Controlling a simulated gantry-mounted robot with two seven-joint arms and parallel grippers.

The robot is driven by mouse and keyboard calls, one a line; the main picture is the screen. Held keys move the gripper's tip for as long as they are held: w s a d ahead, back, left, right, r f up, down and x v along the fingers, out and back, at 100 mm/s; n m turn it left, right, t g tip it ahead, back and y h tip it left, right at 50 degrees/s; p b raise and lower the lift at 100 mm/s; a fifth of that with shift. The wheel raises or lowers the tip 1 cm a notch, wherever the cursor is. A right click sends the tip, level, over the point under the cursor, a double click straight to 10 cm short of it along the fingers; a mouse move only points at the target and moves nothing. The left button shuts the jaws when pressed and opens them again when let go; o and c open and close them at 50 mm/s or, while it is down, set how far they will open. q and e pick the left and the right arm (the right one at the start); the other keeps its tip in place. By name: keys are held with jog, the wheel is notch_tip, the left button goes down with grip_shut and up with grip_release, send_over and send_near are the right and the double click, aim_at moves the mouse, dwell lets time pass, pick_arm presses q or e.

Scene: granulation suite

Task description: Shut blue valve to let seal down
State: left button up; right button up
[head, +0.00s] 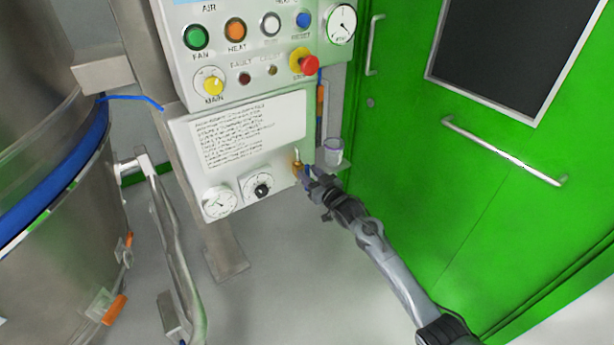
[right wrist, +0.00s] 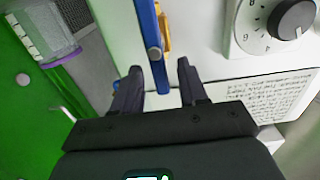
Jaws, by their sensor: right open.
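The valve's blue lever (right wrist: 146,35) shows in the right wrist view beside a brass-coloured part (right wrist: 164,32) on the white panel. My right gripper (right wrist: 160,76) is open, and the lever's end lies between its two fingers, with no grip visible. In the head view the right gripper (head: 312,178) is at the lower right edge of the white panel, largely covering the valve; a brass part (head: 297,167) shows beside it. A blue band (head: 55,180), possibly the seal, runs around the steel vessel at left. My left gripper is not in view.
The control box (head: 250,60) with buttons and a red stop knob (head: 308,65) is above. The lower panel (head: 240,140) carries a gauge (head: 219,203) and a black dial (head: 262,190). A lidded jar (head: 333,152) stands close right of the gripper, before a green door (head: 420,180).

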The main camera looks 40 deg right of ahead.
jog(key=shift+w+d, duration=0.1)
jog(key=shift+w, duration=0.8)
grip_shut()
